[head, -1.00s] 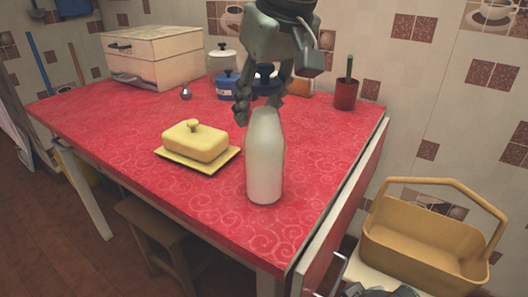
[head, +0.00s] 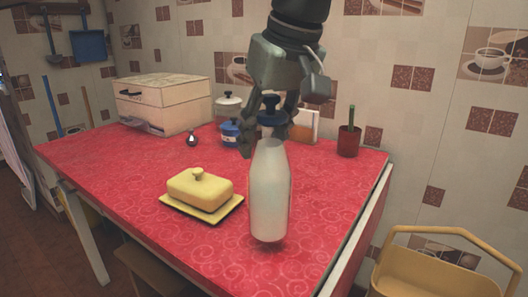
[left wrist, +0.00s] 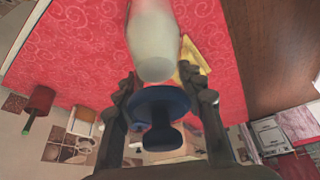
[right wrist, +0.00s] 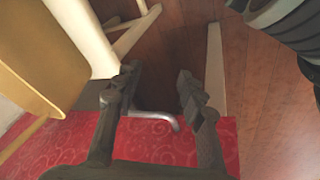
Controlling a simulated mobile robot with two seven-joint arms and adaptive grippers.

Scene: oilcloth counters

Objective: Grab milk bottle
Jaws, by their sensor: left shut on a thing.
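The white milk bottle (head: 269,195) with a blue cap (head: 271,106) is upright at the front right of the red table. My left gripper (head: 264,137) is at its top, fingers either side of the neck, shut on it. In the left wrist view the fingers (left wrist: 163,88) flank the blue cap (left wrist: 163,105), with the white body (left wrist: 153,50) beyond. The fingers hide part of the neck. Whether the base touches the table is hard to tell. My right gripper (right wrist: 162,80) is open and empty in the right wrist view; it is outside the head view.
A yellow butter dish (head: 200,189) sits left of the bottle on the red table (head: 130,165). A cream bread box (head: 163,103), blue canister (head: 230,132) and red pot (head: 348,142) stand at the back. A yellow basket (head: 425,275) is at lower right.

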